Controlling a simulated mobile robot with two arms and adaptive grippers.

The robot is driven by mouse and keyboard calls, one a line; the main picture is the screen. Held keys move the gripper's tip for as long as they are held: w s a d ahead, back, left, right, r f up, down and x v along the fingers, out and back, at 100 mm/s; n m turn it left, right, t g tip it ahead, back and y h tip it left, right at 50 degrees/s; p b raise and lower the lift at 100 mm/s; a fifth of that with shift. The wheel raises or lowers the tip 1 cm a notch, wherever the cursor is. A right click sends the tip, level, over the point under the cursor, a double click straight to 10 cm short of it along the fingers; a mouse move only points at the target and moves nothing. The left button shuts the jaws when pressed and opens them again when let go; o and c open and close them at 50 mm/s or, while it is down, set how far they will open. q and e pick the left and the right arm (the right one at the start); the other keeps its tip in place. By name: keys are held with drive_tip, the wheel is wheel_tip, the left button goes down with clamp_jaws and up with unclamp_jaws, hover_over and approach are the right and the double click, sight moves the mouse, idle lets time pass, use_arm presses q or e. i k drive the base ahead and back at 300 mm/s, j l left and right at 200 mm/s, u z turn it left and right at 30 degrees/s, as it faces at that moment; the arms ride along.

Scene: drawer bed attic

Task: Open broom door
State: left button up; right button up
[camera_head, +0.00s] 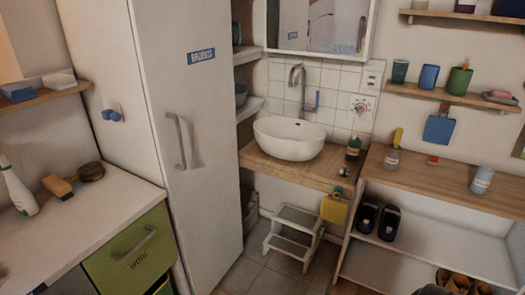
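The broom door (215,120) is the tall white cabinet front left of the middle, with a blue label (201,56) that seems to read "BROOMS". It looks shut. Its grey vertical bar handle (180,142) sits on the left part of the door, and nothing touches it. Neither of my grippers can be made out in the head view.
Left of the door stands a counter (110,215) with a green drawer (130,255), a spray bottle and brushes. Right of it are a white sink (289,138) and a step stool (293,237). Some floor (258,278) shows clear before the stool.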

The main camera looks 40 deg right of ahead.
sight(185, 48)
drive_tip(key=z, duration=0.85)
